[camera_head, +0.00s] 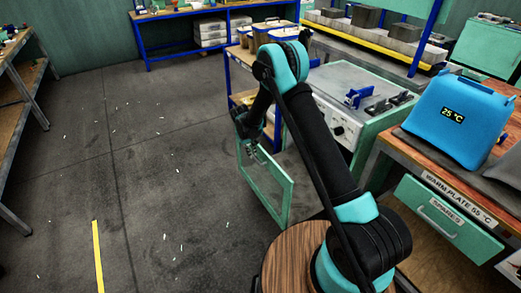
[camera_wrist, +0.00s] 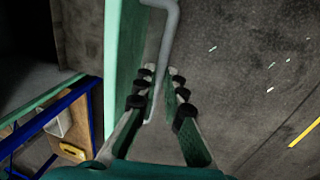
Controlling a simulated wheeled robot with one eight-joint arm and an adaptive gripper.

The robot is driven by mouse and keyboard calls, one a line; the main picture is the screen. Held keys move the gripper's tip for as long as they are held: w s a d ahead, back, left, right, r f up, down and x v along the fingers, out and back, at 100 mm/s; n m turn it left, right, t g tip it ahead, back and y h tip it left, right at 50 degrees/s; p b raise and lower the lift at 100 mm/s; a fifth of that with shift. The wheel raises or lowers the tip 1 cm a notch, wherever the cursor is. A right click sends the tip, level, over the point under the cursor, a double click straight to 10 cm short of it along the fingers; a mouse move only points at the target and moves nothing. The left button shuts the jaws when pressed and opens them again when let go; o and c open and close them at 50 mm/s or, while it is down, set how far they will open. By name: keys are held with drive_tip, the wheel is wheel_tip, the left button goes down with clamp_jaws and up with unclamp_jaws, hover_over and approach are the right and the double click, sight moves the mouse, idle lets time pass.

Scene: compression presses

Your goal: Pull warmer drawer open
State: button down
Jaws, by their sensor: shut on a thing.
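A green-framed front panel (camera_head: 289,205) stands out low over the floor, left of my arm in the head view. Its middle is dark, and I cannot tell whether it is glass or open. In the wrist view the green panel (camera_wrist: 123,50) runs along the left of a bent grey bar handle (camera_wrist: 171,28). My gripper (camera_wrist: 160,85) is shut on this handle, with a finger on each side. In the head view my gripper (camera_head: 250,148) is at the panel's upper left. My arm hides much of the space between panel and cabinet.
A green cabinet (camera_head: 366,144) with a grey top and knobs stands behind my arm. At right a bench holds a blue "25 °C" box (camera_head: 458,108) above a "SPARES" drawer (camera_head: 447,220). Blue-legged benches stand behind.

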drive_tip(key=shift+s+a, duration=0.3)
drive_tip(key=shift+a, duration=0.1)
drive_tip(key=c, duration=1.6)
unclamp_jaws()
wheel_tip(320, 180, up, 12)
drive_tip(key=s+a, duration=0.1)
drive_tip(key=a, duration=0.1)
drive_tip(key=shift+s, duration=0.15)
drive_tip(key=shift+f, duration=0.15)
drive_tip(key=shift+d, duration=0.1)
